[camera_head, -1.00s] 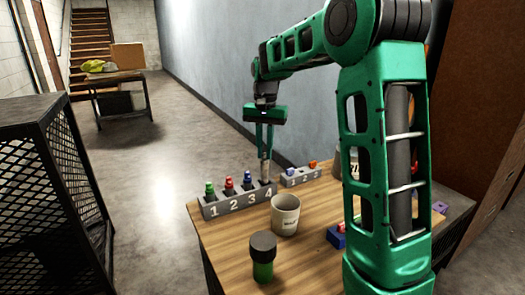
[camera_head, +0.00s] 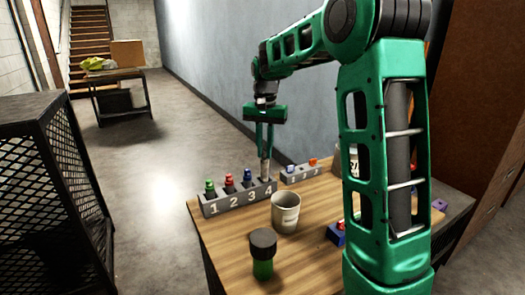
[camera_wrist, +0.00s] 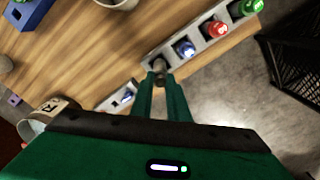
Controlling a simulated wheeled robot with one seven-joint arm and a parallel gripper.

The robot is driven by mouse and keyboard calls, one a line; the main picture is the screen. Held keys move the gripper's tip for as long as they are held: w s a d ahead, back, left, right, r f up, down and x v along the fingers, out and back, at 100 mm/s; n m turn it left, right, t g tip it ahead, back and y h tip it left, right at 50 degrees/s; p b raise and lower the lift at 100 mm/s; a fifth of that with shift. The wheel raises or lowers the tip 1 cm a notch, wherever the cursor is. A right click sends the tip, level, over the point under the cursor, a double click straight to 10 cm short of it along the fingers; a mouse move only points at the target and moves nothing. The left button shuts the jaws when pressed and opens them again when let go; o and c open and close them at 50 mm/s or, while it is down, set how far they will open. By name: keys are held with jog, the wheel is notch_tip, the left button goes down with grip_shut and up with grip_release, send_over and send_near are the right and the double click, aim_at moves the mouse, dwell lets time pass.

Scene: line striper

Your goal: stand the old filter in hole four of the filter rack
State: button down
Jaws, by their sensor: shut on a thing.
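The filter rack (camera_head: 222,208) is a grey block with holes numbered 1 to 4 at the table's far left corner. Green, red and blue-topped pieces stand in holes one, two and three. My gripper (camera_head: 265,152) points down over the hole four end, shut on the old filter (camera_head: 264,172), a slim grey upright piece. The filter also shows between the fingertips in the wrist view (camera_wrist: 160,66). Its lower end is at hole four; how deep it sits is hidden.
A white mug (camera_head: 285,213) and a dark-capped green jar (camera_head: 263,258) stand in front of the rack. A smaller grey block (camera_head: 300,174) with small coloured pieces lies just behind right. A blue holder (camera_head: 337,235) is partly hidden by my arm.

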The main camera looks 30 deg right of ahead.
jog(key=shift+f, duration=2.15)
dwell(0.5)
jog(key=c, duration=1.3)
grip_release()
jog(key=shift+r, duration=3.55)
